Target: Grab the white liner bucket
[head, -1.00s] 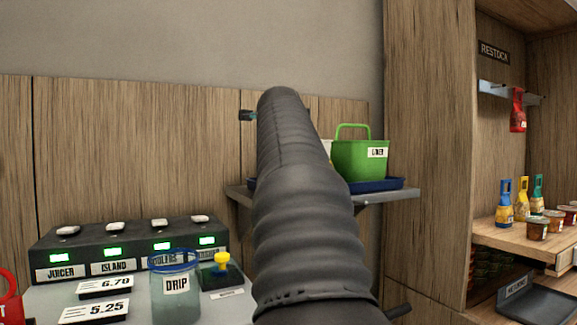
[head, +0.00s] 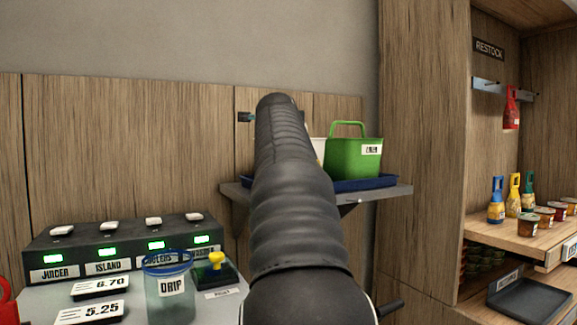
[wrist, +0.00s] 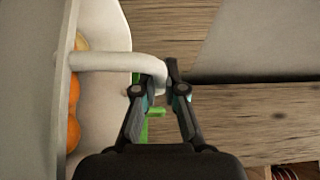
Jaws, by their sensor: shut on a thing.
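The white liner bucket (wrist: 105,115) fills the left of the wrist view, with its white handle (wrist: 115,62) reaching right to my fingers. Orange, round things (wrist: 72,115) show beside its white wall; I cannot tell if they lie inside it. My gripper (wrist: 160,82) is shut on the handle's right end. In the head view my arm hides most of the bucket; only a white sliver (head: 319,147) shows beside the green bucket (head: 353,158).
The green bucket stands close by on a blue tray (head: 362,184) on a wall shelf (head: 398,192). A wooden cabinet post (head: 420,150) rises to the right. Below left are a button panel (head: 120,240) and a drip jar (head: 168,290).

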